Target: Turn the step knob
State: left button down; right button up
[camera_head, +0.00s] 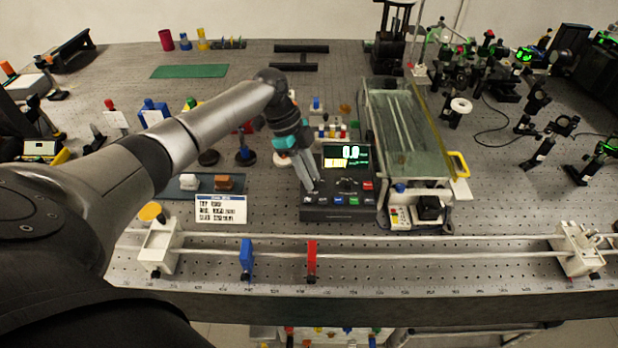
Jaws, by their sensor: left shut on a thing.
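The black control box (338,213) stands on the perforated bench, with a lit display (347,157) on its sloped upper part and a row of coloured buttons along its front. A larger dark knob (347,184) sits in the middle of its panel, clear of my gripper. My left gripper (312,187) reaches down from the upper left to the left side of the panel. Its fingers are shut on a small knob there, the step knob, which they mostly hide. My right gripper is not in view.
A glass-topped long unit (405,130) stands close to the box's right. A rail (400,252) with a blue carrier (246,258) and a red carrier (311,260) runs along the front. A label card (220,208) lies left of the box. Optics mounts crowd the right.

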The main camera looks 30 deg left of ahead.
pick_arm(q)
jog(key=shift+w+m+g+b, duration=0.15)
jog(key=shift+m+g+b, duration=0.7)
jog(key=shift+m, duration=0.95)
jog(key=c, duration=0.7)
grip_release()
jog(key=shift+r, duration=0.1)
jog(key=v, duration=1.5)
jog(key=shift+d+r, duration=0.1)
jog(key=shift+r, duration=0.05)
